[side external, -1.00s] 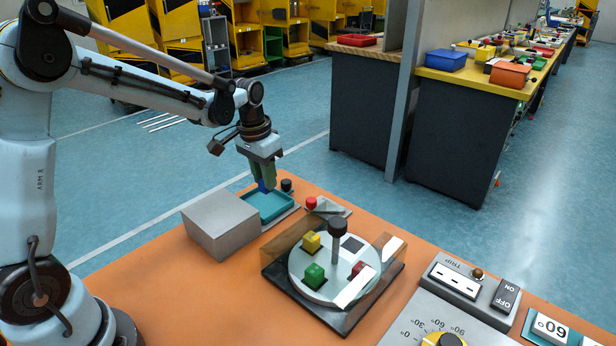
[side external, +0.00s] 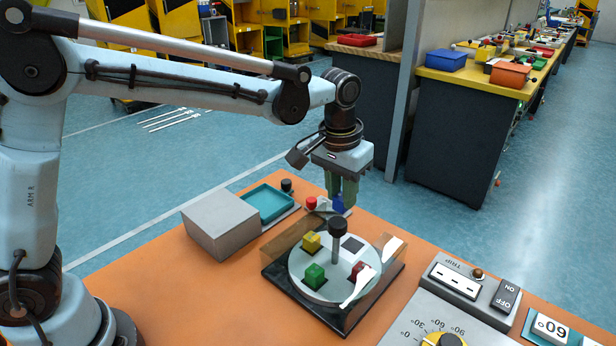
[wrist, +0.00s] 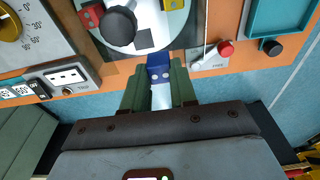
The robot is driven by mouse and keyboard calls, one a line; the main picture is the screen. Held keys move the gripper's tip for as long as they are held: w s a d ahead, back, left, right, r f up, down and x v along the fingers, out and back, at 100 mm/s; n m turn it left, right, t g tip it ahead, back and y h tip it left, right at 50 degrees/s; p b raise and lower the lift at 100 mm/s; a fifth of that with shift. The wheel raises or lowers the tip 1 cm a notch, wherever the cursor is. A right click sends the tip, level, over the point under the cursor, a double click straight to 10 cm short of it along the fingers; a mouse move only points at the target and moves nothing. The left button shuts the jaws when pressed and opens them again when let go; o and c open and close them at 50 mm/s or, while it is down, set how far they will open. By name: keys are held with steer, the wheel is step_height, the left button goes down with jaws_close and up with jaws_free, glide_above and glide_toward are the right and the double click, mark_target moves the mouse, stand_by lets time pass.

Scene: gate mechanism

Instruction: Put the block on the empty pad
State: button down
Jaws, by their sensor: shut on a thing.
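My gripper (side external: 342,190) has green fingers shut on a blue block (side external: 338,203), held in the air behind the round turntable. In the wrist view the blue block (wrist: 159,72) sits between the fingertips (wrist: 158,88). The pale turntable disc (side external: 328,268) carries a yellow block (side external: 311,242), a green block (side external: 314,276) and a red block (side external: 358,269). A dark square pad (side external: 352,245) on the disc's far side is bare; it also shows in the wrist view (wrist: 143,38). The block is apart from the pad.
A dark-knobbed post (side external: 338,230) rises from the disc near the pad. Transparent walls (side external: 284,240) surround part of the disc.

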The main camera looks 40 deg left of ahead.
steer(key=shift+w+d+f, duration=0.1)
steer(key=shift+d+f, duration=0.4)
steer(key=shift+f, duration=0.75)
steer(key=shift+w+d+f, duration=0.15)
steer(key=shift+d+f, duration=0.35)
steer(key=shift+f, duration=0.8)
steer(key=shift+w+d+f, duration=0.1)
steer(key=shift+d+f, duration=0.4)
steer(key=shift+f, duration=0.75)
steer(key=shift+f, duration=0.2)
steer(key=c, duration=0.8)
jaws_free()
